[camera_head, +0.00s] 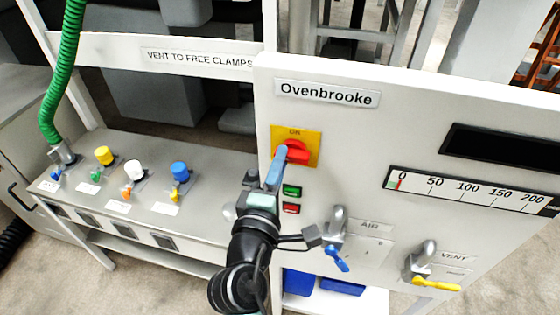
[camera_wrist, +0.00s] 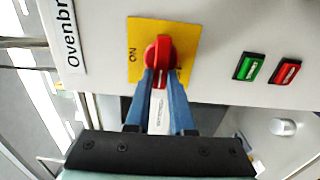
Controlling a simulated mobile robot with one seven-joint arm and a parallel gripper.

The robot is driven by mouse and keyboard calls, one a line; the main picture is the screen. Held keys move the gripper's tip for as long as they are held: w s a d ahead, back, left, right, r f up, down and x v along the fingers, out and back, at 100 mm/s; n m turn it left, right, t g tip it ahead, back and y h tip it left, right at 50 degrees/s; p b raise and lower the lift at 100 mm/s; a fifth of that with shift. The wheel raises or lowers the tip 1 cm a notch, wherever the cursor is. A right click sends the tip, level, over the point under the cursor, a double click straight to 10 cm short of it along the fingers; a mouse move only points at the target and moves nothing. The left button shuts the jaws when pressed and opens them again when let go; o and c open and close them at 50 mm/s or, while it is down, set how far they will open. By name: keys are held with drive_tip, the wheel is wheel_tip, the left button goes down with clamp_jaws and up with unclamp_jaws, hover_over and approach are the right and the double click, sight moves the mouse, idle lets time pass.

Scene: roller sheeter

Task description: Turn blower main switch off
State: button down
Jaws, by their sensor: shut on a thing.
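The blower main switch is a red rotary knob (camera_head: 293,152) on a yellow plate (camera_head: 310,135) marked ON, on the white panel under the Ovenbrooke label. In the wrist view the red knob (camera_wrist: 158,55) shows at the upper middle on its yellow plate (camera_wrist: 137,66), with the picture turned sideways. My gripper (camera_head: 279,157) reaches up to the knob from below. In the wrist view the blue fingers of my gripper (camera_wrist: 160,82) are closed on the knob's near end, one on each side. The part of the knob between the fingertips is partly hidden.
A green button (camera_head: 291,190) and a red button (camera_head: 291,208) sit just below the switch. A blue-handled AIR valve (camera_head: 336,258) and a yellow-handled VENT valve (camera_head: 436,284) stick out lower right. A bench (camera_head: 200,207) with several coloured valves stands left.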

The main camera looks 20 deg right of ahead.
drive_tip(key=c, duration=0.8)
unclamp_jaws()
drive_tip(key=b+v, duration=0.5)
drive_tip(key=v, duration=0.8)
